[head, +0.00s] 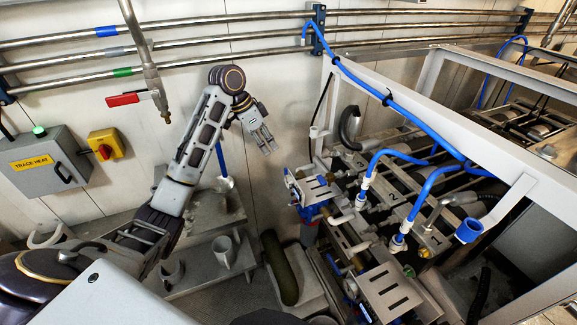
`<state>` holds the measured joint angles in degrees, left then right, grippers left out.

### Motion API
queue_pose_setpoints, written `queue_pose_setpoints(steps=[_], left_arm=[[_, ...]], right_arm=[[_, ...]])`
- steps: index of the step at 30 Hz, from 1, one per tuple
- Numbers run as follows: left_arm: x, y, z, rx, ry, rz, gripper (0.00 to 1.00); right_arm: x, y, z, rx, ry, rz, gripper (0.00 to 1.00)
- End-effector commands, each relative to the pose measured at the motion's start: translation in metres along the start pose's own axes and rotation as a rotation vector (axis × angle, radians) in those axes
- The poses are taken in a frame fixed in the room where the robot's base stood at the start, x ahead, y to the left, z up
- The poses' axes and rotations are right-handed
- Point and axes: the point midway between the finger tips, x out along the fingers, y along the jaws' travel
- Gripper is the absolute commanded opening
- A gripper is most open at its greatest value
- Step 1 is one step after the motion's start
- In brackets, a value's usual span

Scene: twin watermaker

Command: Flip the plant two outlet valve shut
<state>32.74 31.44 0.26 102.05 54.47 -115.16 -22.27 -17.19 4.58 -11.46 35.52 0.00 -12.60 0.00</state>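No label in the head view marks the plant two outlet valve, so I cannot tell which valve it is. A red lever handle (123,99) sticks out left from the hanging drop pipe (147,62) at the upper left. A white-framed skid (447,120) on the right carries pipes, blue hoses and blue-bodied fittings (312,212). My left gripper (269,149) is in front of the wall, left of the skid and above the fittings. Its fingers look apart, with nothing between them, and touch nothing. My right gripper is out of view.
Horizontal pipes (180,27) run along the wall. A grey trace heat box (45,172) and a yellow switch box with a red knob (104,146) are at the left. Grey stepped supports (205,250) and a dark curved pipe (279,268) stand low, left of the skid.

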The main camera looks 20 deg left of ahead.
Motion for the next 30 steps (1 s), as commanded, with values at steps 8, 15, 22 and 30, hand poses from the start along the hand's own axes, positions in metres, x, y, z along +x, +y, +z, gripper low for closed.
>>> queue_pose_setpoints(steps=[8,15,22,30], left_arm=[[0.0001,-0.0001,0.0001,0.0,0.0,0.0,0.21],[0.0001,-0.0001,0.0001,0.0,0.0,0.0,0.21],[0.0006,-0.0001,0.0001,0.0,0.0,0.0,0.21],[0.0094,0.0003,-0.0001,-0.001,0.001,0.002,0.21]], right_arm=[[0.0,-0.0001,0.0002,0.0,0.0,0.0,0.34],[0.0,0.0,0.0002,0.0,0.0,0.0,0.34],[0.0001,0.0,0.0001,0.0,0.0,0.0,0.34],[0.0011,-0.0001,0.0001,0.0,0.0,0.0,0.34]])
